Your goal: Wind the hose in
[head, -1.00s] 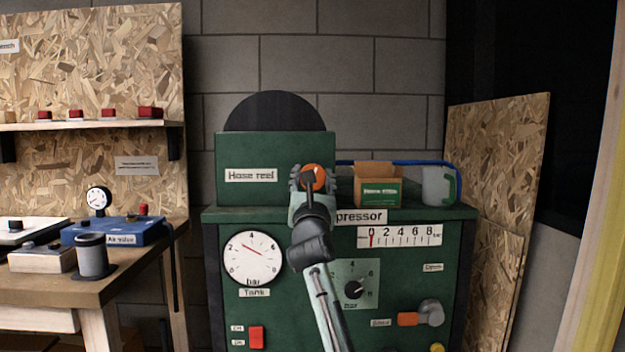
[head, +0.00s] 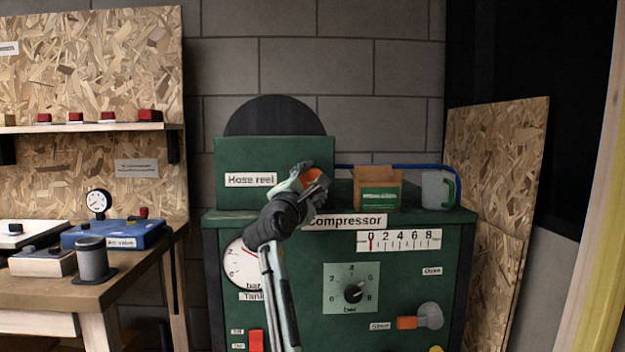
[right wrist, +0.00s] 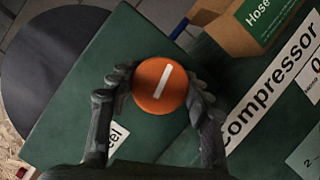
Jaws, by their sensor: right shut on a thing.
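The green hose reel box (head: 245,155) with its "Hose reel" label stands on top of the compressor, with a dark round drum (head: 273,115) behind it. An orange round knob (right wrist: 160,86) with a white line is on the box's front at the right. My right gripper (head: 311,180) is shut on this knob, with one finger on each side of it in the right wrist view (right wrist: 157,90). The blue hose (head: 400,165) runs from behind the box to the right, past a cardboard box. My left gripper is not in view.
The green compressor cabinet (head: 400,290) carries gauges, a dial and a grey lever with an orange end (head: 408,322). A cardboard box (head: 377,188) and a grey mug (head: 436,190) stand on its top. A workbench (head: 110,285) with a blue air valve stands at left.

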